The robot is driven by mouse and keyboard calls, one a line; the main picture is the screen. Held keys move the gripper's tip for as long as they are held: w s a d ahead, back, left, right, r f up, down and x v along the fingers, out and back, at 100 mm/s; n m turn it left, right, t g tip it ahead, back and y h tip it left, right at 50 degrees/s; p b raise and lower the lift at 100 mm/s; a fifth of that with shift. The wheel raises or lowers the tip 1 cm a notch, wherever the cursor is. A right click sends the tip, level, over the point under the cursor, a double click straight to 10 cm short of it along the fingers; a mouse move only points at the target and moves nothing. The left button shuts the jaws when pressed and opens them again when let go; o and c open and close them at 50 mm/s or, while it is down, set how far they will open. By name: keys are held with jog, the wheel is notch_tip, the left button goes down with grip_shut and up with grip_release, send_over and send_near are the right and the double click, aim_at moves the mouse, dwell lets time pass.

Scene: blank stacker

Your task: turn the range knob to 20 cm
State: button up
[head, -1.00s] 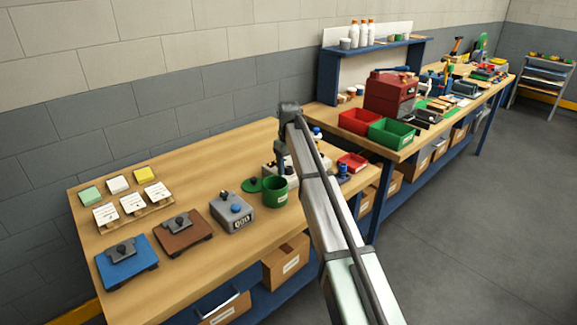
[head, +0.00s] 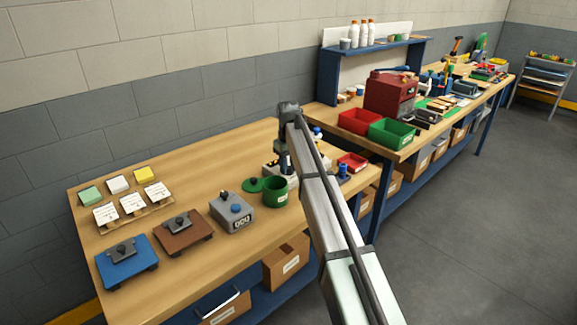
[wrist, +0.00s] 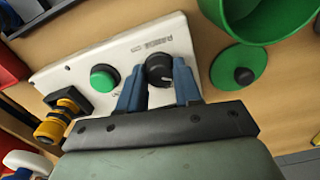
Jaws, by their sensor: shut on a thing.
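The range knob (wrist: 158,69) is a round black knob with a pale pointer mark on a white panel (wrist: 75,74) in the wrist view. My gripper (wrist: 158,80) has its two blue fingers shut on the knob, one on each side. In the head view the panel (head: 268,172) is mostly hidden behind my arm and the green cup, and the knob cannot be seen there.
A green button (wrist: 104,78) and a yellow-and-black part (wrist: 62,118) sit left of the knob. A green cup (wrist: 262,15) and its green lid (wrist: 238,68) stand close on the right. A grey counter box (head: 232,214) stands further left on the bench.

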aim_at(289, 167)
jog(key=m, duration=0.5)
jog(key=shift+m, duration=0.4)
jog(key=m, duration=0.5)
jog(key=shift+m, duration=0.3)
dwell(0.3)
jog(key=o, duration=1)
jog(key=shift+o, duration=0.2)
notch_tip(289, 167, up, 14)
